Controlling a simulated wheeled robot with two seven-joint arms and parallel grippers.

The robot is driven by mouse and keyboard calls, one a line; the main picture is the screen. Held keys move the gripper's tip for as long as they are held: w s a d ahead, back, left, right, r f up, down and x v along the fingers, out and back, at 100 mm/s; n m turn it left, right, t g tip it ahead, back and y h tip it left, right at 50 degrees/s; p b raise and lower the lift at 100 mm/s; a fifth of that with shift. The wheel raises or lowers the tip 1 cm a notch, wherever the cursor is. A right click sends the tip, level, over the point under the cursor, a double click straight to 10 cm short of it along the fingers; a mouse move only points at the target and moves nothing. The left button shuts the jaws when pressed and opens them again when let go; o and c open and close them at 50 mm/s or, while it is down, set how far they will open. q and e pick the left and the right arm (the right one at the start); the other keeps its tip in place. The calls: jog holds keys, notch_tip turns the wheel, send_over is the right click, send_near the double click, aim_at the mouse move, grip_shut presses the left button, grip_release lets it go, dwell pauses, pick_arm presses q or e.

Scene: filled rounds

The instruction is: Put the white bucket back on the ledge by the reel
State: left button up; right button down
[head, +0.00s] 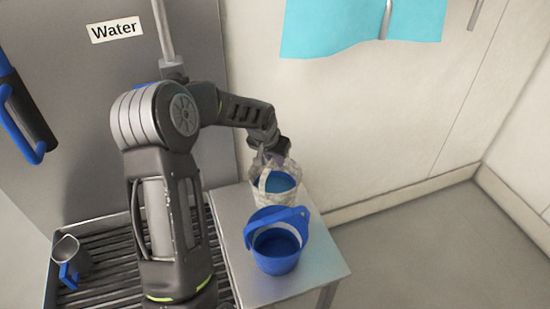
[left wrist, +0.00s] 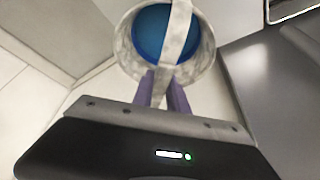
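The white, mottled bucket (head: 272,188) is at the far end of a small grey metal ledge (head: 310,266), behind a blue bucket (head: 277,250). It is upright, with blue contents inside. I cannot tell whether its base touches the ledge. My left gripper (head: 266,160) is above it at the raised handle. In the left wrist view the white bucket (left wrist: 207,50) is straight ahead, and the handle strap runs between the purple fingertips (left wrist: 163,86), which look closed on it. No reel is recognizable. My right gripper is out of view.
The blue bucket, handle up, stands close in front of the white one. A slatted grate (head: 110,290) with a metal jug (head: 68,255) is at the left. A grey panel labelled "Water" (head: 115,30) stands behind. Open floor (head: 430,240) lies to the right.

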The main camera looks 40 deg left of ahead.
pick_arm(q)
jog(key=o, duration=0.4)
jog(key=shift+r, duration=0.1)
jog(key=shift+r, duration=0.15)
jog(key=b+v, duration=0.1)
jog(key=v, duration=1.1)
